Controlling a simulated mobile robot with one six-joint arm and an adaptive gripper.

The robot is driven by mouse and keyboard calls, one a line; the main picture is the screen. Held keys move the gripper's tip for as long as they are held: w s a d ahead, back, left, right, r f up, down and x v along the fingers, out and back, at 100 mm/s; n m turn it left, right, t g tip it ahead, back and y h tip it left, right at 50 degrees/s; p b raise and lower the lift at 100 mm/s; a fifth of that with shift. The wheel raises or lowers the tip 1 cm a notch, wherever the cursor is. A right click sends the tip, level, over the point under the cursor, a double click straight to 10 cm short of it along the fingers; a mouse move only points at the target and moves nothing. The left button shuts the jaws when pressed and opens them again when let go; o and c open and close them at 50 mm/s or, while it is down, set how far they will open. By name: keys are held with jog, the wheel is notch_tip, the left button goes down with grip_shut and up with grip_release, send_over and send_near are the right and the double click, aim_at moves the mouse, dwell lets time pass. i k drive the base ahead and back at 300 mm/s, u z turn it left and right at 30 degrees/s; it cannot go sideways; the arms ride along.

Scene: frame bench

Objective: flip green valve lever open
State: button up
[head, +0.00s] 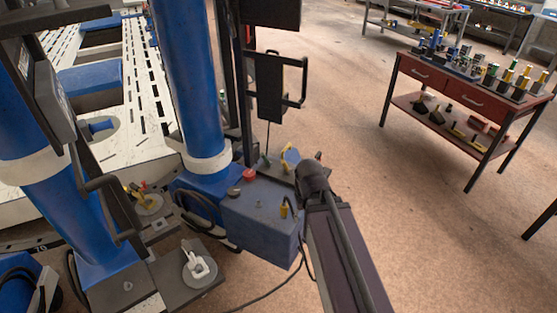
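A small dark green piece, which looks like the green valve lever (265,161), stands at the back of the blue box (262,213) at the foot of the blue column, in the head view. It is too small to tell its angle or whether the valve is open. My arm reaches up from the bottom of the picture, and its dark rounded joint is beside the right end of the box. My gripper does not show clearly; the joint or the fittings may hide it.
A red knob (249,174) and a yellow lever (290,157) are close to the green piece. A dark bracket (270,86) stands above the box. Blue columns (188,75) are to the left. A cable lies on the floor. A red workbench (455,91) stands at right, with clear floor between.

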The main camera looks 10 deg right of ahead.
aim_at(267, 162)
jog(key=u, duration=0.25)
jog(key=i, duration=0.9)
jog(key=u, duration=0.75)
jog(key=k, duration=0.4)
